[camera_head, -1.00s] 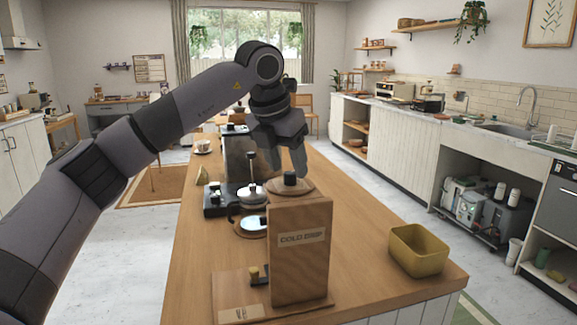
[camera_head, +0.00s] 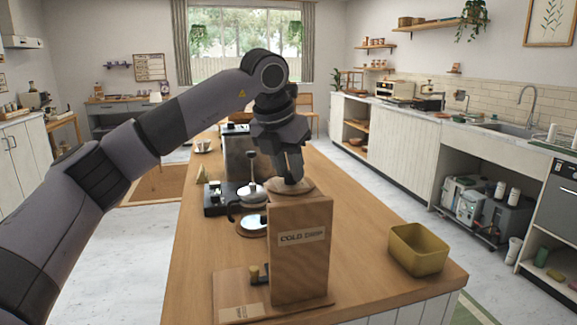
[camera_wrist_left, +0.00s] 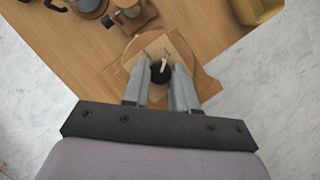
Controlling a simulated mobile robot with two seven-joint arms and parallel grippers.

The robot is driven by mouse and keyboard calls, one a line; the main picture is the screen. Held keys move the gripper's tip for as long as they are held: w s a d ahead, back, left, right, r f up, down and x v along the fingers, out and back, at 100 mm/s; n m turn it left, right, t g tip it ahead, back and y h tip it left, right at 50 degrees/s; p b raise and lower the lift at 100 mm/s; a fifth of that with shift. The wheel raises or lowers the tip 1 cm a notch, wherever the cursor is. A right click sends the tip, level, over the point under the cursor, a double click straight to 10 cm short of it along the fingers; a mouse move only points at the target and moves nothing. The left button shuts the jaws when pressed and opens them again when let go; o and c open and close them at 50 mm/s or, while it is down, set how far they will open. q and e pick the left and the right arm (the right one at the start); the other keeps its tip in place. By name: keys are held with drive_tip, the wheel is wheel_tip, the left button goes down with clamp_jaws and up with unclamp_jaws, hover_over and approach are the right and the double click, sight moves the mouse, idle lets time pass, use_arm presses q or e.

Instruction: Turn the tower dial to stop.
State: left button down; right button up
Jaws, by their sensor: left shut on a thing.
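The cold drip tower (camera_head: 300,262) is a tall wooden block with a "COLD DRIP" label, standing upright near the front of the wooden counter. A round wooden plate (camera_head: 309,188) lies on its top. The tower dial (camera_wrist_left: 160,71) is a small black knob with a pale pointer line, seen on the plate in the left wrist view. My left gripper (camera_head: 290,179) points down over the tower top and is shut on the dial, one finger on each side. In the head view the fingers mostly hide the dial. My right gripper is not in view.
A yellow bin (camera_head: 418,249) stands on the counter right of the tower. Behind and left are a kettle (camera_head: 251,194), a black scale (camera_head: 216,200) and a coffee machine (camera_head: 240,155). The counter between tower and bin is clear.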

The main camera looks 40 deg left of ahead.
use_arm(q)
drive_tip(key=n+y, duration=0.1)
drive_tip(key=n, duration=0.1)
drive_tip(key=shift+d+n, duration=0.15)
drive_tip(key=shift+n, duration=0.25)
drive_tip(key=n+y, duration=0.1)
drive_tip(key=n, duration=0.2)
drive_tip(key=shift+w+d+n+g, duration=0.1)
drive_tip(key=shift+n+g, duration=0.2)
drive_tip(key=shift+g, duration=0.1)
drive_tip(key=shift+w+n+g+y+p, duration=0.1)
drive_tip(key=shift+n+g+y+p, duration=0.3)
drive_tip(key=shift+n, duration=0.85)
drive_tip(key=shift+n+g+y+p, duration=0.25)
drive_tip(key=shift+n+g+y, duration=0.15)
drive_tip(key=shift+n, duration=0.85)
drive_tip(key=c, duration=0.9)
unclamp_jaws()
drive_tip(key=shift+r, duration=0.1)
drive_tip(key=p+v, duration=0.1)
drive_tip(key=v, duration=0.6)
